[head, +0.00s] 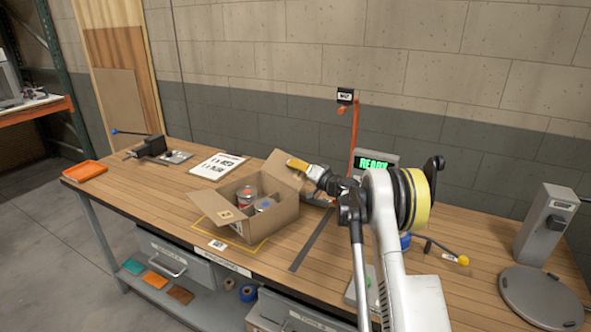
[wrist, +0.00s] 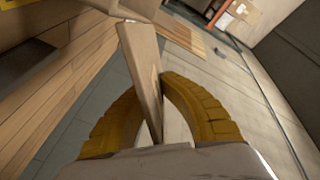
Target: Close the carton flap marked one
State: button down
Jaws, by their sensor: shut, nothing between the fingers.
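An open cardboard carton (head: 262,222) stands on the workbench with cans (head: 247,195) inside. One flap (head: 284,166) stands raised at its back right. Another flap (head: 227,214), with a pale label, hangs out at the front left. I cannot read a number on either flap. My gripper (head: 297,164), with yellow fingers, is shut and empty beside the raised flap's upper edge. In the wrist view, a cardboard flap (wrist: 141,62) is seen nearly edge-on close to the yellow fingers (wrist: 150,88) and covers part of them. I cannot tell whether they touch.
The workbench (head: 180,185) has a yellow outline around the carton. A white sign (head: 217,166) lies behind it, and an orange tray (head: 85,171) sits at far left.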

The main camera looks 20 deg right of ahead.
aim_at(287, 172)
jog(key=n, duration=0.1)
jog(key=a+r+n, duration=0.1)
jog(key=n, duration=0.1)
jog(key=shift+s+a+r, duration=0.15)
jog(key=shift+s+r, duration=0.05)
jog(key=n, duration=0.1)
jog(key=a+r+n, duration=0.1)
jog(key=shift+s+a+n, duration=0.2)
jog(key=shift+a+n, duration=0.05)
jog(key=shift+n, duration=0.05)
jog(key=a+n, duration=0.1)
jog(key=n, duration=0.1)
jog(key=s+a+n, duration=0.1)
jog(key=n, duration=0.1)
jog(key=shift+a+r+n, duration=0.2)
jog(key=shift+a+n, duration=0.1)
jog(key=shift+a, duration=0.05)
jog(key=s+a+f+n+b, duration=0.1)
jog(key=a+f+n+b, duration=0.1)
jog(key=a+n, duration=0.3)
jog(key=n, duration=0.4)
jog(key=shift+s+a+f, duration=0.25)
jog(key=shift+s+f, duration=0.05)
jog(key=shift+s, duration=0.1)
jog(key=shift+a+f, duration=0.1)
jog(key=c, duration=1.7)
grip_release()
jog(key=shift+o, duration=0.2)
